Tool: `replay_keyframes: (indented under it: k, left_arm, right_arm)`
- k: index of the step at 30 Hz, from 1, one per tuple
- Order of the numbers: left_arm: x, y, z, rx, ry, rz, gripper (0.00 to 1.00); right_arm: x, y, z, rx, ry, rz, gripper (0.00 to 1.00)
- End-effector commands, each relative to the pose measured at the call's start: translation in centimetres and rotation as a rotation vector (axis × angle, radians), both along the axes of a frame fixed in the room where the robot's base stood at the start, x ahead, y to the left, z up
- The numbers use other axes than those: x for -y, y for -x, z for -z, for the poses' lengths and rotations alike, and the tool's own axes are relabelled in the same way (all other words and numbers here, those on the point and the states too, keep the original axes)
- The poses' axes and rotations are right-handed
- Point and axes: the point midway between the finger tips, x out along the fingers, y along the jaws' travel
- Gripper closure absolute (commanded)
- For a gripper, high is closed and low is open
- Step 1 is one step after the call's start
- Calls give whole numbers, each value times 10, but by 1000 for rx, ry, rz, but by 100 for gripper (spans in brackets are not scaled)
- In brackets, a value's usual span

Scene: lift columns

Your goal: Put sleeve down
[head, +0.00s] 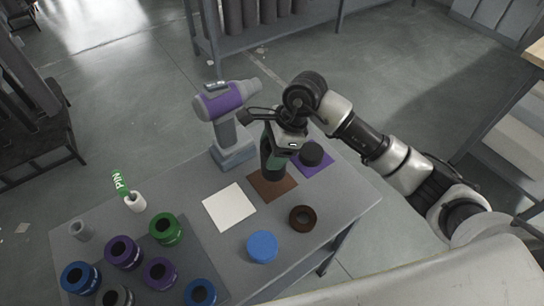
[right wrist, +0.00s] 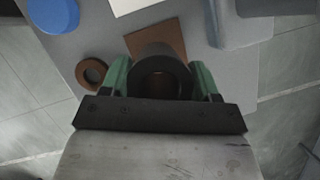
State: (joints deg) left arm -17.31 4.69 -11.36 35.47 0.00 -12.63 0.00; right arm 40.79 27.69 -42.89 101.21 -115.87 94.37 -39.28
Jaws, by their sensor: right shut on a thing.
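My right gripper (head: 272,140) is shut on a dark sleeve (head: 272,166), which is upright at the brown square mat (head: 287,189). I cannot tell whether its lower end touches the mat. In the right wrist view, the green fingers of my right gripper (right wrist: 160,82) flank the hollow dark sleeve (right wrist: 160,62), and the brown mat (right wrist: 156,36) shows beyond it. A second dark round piece (head: 311,153) stands on a purple mat (head: 321,170) just to the right. My left gripper is not in view.
A purple and grey drill (head: 222,105) stands behind on the table (head: 185,190). A white mat (head: 229,207), a brown ring (head: 302,218) and a blue disc (head: 262,246) lie nearby.

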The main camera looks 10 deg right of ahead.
Motion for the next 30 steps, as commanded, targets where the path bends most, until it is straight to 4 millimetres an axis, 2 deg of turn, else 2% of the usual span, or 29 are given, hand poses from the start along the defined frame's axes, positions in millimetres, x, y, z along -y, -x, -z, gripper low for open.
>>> replay_keyframes:
  k: [5, 12, 23, 24, 28, 30]
  left_arm:
    - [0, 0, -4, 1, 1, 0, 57]
    - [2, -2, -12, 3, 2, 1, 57]
    - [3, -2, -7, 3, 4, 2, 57]
    - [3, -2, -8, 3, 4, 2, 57]
    - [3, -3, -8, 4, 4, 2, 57]
    - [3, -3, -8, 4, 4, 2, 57]
  right_arm:
    - [0, -4, 7, 2, -2, 1, 68]
    - [0, -3, 38, 1, -2, 1, 68]
    - [0, -3, 44, 4, -2, 0, 68]
    - [0, -3, 45, 2, 0, 0, 36]
    - [0, -3, 44, 1, 0, 0, 16]
    - [0, -3, 44, 1, 0, 0, 14]
